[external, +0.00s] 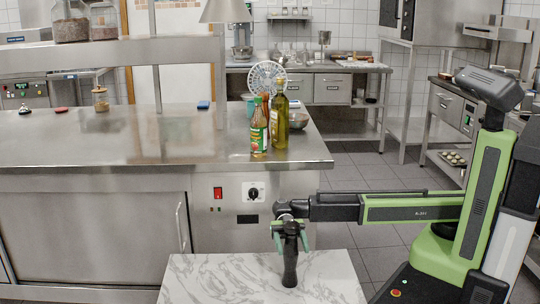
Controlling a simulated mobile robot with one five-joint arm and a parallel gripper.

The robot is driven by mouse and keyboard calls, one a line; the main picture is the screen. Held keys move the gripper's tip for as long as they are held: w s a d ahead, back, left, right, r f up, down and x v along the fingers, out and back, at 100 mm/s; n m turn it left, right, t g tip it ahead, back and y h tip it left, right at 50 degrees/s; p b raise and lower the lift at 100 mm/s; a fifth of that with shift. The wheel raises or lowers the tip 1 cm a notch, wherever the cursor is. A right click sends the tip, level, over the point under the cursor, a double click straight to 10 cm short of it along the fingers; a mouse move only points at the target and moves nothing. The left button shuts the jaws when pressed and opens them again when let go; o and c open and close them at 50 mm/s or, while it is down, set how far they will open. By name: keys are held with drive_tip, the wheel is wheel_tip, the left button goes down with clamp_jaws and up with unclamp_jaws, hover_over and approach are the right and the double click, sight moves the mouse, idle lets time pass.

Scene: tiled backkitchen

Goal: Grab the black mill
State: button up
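The black mill (290,268) stands upright on the white marble-patterned tabletop (215,285) at the bottom centre of the external view. My gripper (291,240) points down over the mill's upper part, with one green finger at each side of it. The fingers look spread wider than the mill, so the gripper appears open around it. Whether either finger touches the mill is too small to tell. The gripper's wrist and fingers partly hide the mill's top.
Behind the marble top is a long steel counter (150,140) with a front control panel. The marble top around the mill is clear.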

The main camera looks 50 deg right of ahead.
clamp_jaws()
idle(0.3)
drive_tip(key=shift+r, duration=0.1)
